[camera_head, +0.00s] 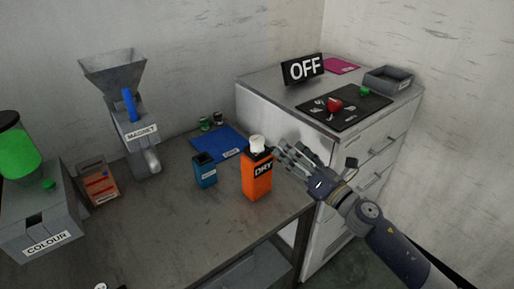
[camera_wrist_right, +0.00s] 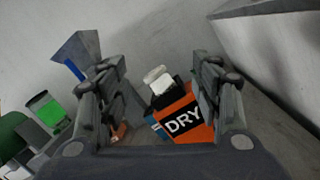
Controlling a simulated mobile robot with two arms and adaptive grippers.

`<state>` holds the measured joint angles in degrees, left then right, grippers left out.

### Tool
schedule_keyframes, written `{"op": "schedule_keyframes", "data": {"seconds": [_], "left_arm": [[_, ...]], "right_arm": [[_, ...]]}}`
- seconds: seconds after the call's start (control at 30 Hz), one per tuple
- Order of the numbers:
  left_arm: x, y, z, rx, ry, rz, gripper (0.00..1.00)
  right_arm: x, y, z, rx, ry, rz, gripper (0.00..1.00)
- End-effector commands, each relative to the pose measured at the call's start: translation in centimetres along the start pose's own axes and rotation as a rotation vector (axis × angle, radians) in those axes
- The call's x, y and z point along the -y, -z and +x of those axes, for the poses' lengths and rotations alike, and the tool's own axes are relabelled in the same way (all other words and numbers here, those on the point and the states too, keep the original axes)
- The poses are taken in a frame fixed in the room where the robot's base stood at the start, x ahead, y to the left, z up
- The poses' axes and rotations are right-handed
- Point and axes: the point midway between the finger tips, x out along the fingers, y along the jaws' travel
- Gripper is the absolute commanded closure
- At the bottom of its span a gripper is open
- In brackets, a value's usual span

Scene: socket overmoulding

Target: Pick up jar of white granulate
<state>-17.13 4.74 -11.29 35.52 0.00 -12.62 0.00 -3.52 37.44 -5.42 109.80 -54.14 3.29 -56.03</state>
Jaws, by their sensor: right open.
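A small white jar (camera_head: 257,143) sits on top of the orange box marked DRY (camera_head: 257,178), near the table's right front edge. My right gripper (camera_head: 284,153) is just right of the jar, with its fingers pointing toward it. In the right wrist view the open gripper (camera_wrist_right: 154,68) has the jar (camera_wrist_right: 158,82) between its spread fingers, further ahead. The orange DRY box (camera_wrist_right: 183,122) is partly hidden behind the right finger there. I see no contact with the jar. My left gripper is not in view.
A blue container (camera_head: 205,170) stands left of the DRY box, with a blue mat (camera_head: 218,142) behind. The MAGNET hopper (camera_head: 112,68) and COLOUR machine (camera_head: 40,222) stand further left. A drawer cabinet (camera_head: 285,125) with an OFF sign (camera_head: 303,69) is right. The table's front is mostly clear.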

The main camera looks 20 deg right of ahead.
Motion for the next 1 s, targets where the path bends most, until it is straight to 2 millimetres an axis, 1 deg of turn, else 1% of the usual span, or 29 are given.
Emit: {"op": "schedule_keyframes", "data": {"seconds": [0.03,0.1,0.2,0.3,0.37,0.6,0.7,0.87,1.0], "left_arm": [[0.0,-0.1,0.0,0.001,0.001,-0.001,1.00],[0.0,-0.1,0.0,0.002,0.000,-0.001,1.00],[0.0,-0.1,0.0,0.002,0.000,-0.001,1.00],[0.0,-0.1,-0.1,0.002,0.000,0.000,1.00],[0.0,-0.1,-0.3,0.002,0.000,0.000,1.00],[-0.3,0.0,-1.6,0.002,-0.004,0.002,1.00],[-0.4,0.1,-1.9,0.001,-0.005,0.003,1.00],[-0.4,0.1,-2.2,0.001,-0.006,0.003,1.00],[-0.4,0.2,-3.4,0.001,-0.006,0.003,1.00]], "right_arm": [[-0.1,-0.1,0.5,-0.044,-0.048,-0.125,0.41],[-0.2,0.2,0.8,-0.104,-0.107,-0.277,0.41],[0.1,0.7,0.8,-0.173,-0.168,-0.432,0.41],[0.3,1.0,0.9,-0.212,-0.201,-0.514,0.41],[0.3,1.1,1.2,-0.221,-0.209,-0.532,0.41],[-0.3,1.9,4.5,-0.222,-0.212,-0.536,0.41],[-0.4,2.3,5.6,-0.223,-0.211,-0.535,0.41],[-0.6,2.6,6.5,-0.223,-0.211,-0.536,0.41],[-1.1,2.7,8.3,-0.222,-0.212,-0.530,0.41]]}}
